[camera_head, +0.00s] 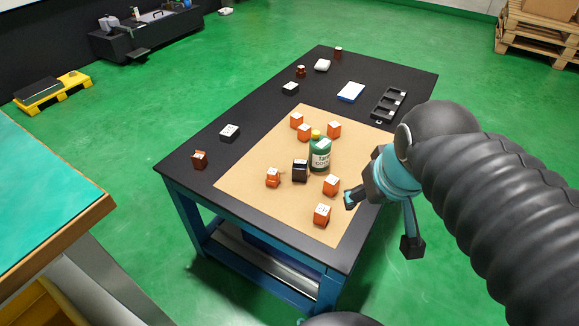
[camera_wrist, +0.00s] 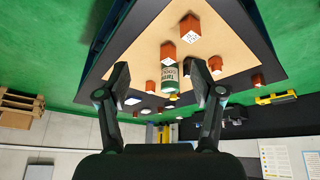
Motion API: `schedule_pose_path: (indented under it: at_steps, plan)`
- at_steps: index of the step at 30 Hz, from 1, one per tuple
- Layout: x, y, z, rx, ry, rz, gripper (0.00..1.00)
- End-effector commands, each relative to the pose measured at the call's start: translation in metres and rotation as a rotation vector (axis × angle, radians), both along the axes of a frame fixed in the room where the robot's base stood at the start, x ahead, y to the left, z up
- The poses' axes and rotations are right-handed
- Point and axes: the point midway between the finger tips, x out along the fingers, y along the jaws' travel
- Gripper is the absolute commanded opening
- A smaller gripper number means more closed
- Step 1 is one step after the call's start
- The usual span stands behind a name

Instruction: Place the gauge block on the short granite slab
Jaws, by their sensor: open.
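My gripper (camera_head: 381,222) is at the right edge of the black table, beside the mat's near right part. In the wrist view my gripper (camera_wrist: 160,78) is open, with nothing between its fingers. I cannot tell for sure which piece is the gauge block or the short granite slab. Two low dark blocks with pale tops, one at the left (camera_head: 229,133) and one farther back (camera_head: 290,88), lie on the bare tabletop. A taller dark block (camera_head: 300,171) stands on the mat next to the green bottle (camera_head: 320,157); the bottle also shows in the wrist view (camera_wrist: 170,78).
Several orange blocks stand around the bottle on the brown mat (camera_head: 250,185), one (camera_head: 322,215) near my gripper. A black compartment tray (camera_head: 388,105), a blue-and-white box (camera_head: 350,92) and a white piece (camera_head: 322,65) lie at the back. The table's left strip has free room.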

Motion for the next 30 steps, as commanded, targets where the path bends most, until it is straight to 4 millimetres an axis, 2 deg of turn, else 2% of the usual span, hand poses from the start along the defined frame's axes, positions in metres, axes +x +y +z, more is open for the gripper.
schedule_pose_path:
  at_steps: [6, 12, 21, 24, 30]
  plan:
    - [0.056, 0.018, 0.023, -0.115, 0.123, 0.271, 0.67]
    - [0.111, 0.043, 0.030, -0.211, 0.232, 0.536, 0.67]
    - [0.189, 0.089, 0.015, -0.326, 0.389, 0.931, 0.67]
    - [0.208, 0.104, 0.006, -0.351, 0.432, 1.040, 0.67]
    - [0.229, 0.122, -0.008, -0.379, 0.483, 1.174, 0.67]
